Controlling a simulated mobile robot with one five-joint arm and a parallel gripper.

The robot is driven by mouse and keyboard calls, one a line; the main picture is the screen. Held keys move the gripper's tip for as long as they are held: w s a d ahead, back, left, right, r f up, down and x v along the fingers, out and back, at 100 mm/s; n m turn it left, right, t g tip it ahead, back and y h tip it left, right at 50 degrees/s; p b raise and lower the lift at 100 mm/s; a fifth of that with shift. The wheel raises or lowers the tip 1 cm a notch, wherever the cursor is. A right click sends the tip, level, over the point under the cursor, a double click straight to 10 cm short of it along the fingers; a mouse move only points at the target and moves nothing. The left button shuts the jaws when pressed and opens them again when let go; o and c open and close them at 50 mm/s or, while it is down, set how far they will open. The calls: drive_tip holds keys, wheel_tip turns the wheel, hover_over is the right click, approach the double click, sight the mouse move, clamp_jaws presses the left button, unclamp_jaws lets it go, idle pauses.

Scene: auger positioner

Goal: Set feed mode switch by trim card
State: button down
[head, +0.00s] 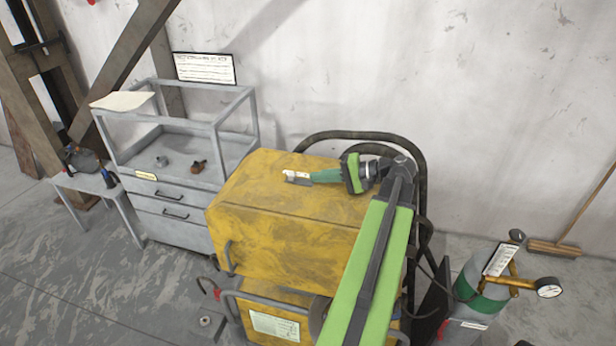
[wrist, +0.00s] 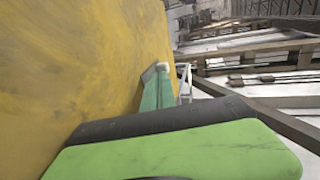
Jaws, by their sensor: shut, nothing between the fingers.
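A framed white card (head: 204,68) with lines of print stands at the top rear of the grey cart; its text is too small to read. A second printed card (head: 499,259) is on the gas cylinder at the right. I cannot tell which is the trim card. The large yellow machine (head: 285,205) stands in the middle, with a pale label (head: 275,325) low on its front. I cannot make out a feed mode switch. My gripper (head: 290,177) is shut and empty over the machine's top. In the wrist view its fingertips (wrist: 163,68) are beside the yellow surface.
The grey cart (head: 180,228) has drawers and small parts on its shelf. A low side table (head: 85,183) holds tools. The green-banded gas cylinder (head: 482,285) with a gauge (head: 548,288) stands right of my arm. A broom (head: 555,248) leans at the wall. Floor at front left is mostly clear.

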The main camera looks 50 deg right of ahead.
drive_tip(key=p+v, duration=0.2)
drive_tip(key=v, duration=0.7)
drive_tip(key=shift+w+r, duration=0.1)
drive_tip(key=shift+r, duration=0.05)
drive_tip(key=shift+w, duration=0.1)
